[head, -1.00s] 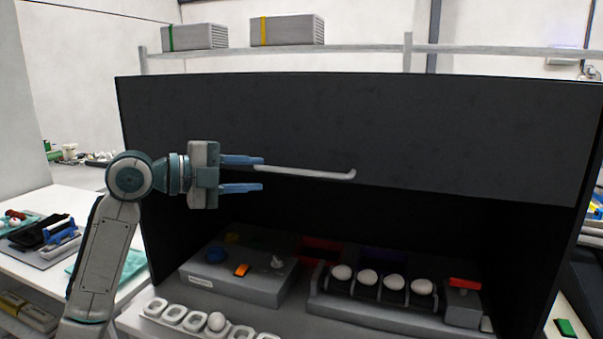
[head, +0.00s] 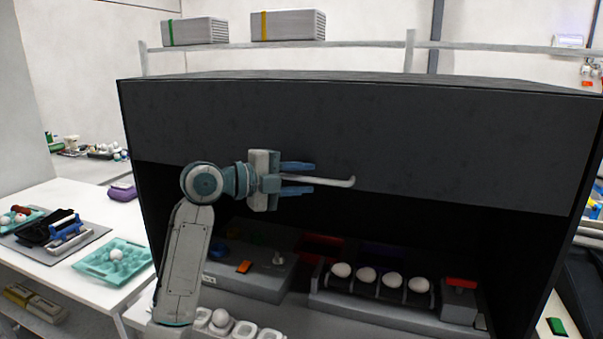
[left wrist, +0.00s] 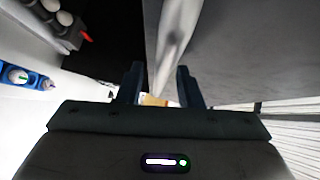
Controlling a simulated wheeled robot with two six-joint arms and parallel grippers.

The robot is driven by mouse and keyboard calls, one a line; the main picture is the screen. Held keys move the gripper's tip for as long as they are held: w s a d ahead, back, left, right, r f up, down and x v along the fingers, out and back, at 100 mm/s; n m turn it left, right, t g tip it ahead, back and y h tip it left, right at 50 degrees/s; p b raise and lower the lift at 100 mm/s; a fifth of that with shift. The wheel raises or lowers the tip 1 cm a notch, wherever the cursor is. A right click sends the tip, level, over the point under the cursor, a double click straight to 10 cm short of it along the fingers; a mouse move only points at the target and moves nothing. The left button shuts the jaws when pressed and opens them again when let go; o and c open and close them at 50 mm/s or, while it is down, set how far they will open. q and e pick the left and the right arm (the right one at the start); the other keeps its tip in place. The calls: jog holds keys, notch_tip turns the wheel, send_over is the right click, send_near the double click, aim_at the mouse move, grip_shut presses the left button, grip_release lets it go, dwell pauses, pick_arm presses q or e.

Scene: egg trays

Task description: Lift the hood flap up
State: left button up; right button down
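The hood flap (head: 430,140) is a dark grey panel across the upper front of the black hood, hanging over its opening. A pale bar handle (head: 335,182) runs along its lower part; its right end is bent. My left gripper (head: 314,179) has one finger above the handle and one below it. The fingers are open and the handle's left part lies between them. In the left wrist view the handle (left wrist: 174,40) comes down between the two spread fingers (left wrist: 160,85), with gaps visible. My right gripper is not in view.
Inside the hood, a grey rack (head: 385,310) holds several white eggs beside a grey control box (head: 240,275). A white egg tray (head: 245,330) lies in front, partly behind my arm. A side table with a teal tray (head: 90,262) stands left. A rail with boxes runs behind.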

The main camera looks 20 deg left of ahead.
pick_arm(q)
jog(key=shift+w+d, duration=0.1)
grip_shut()
jog(key=shift+f, duration=0.1)
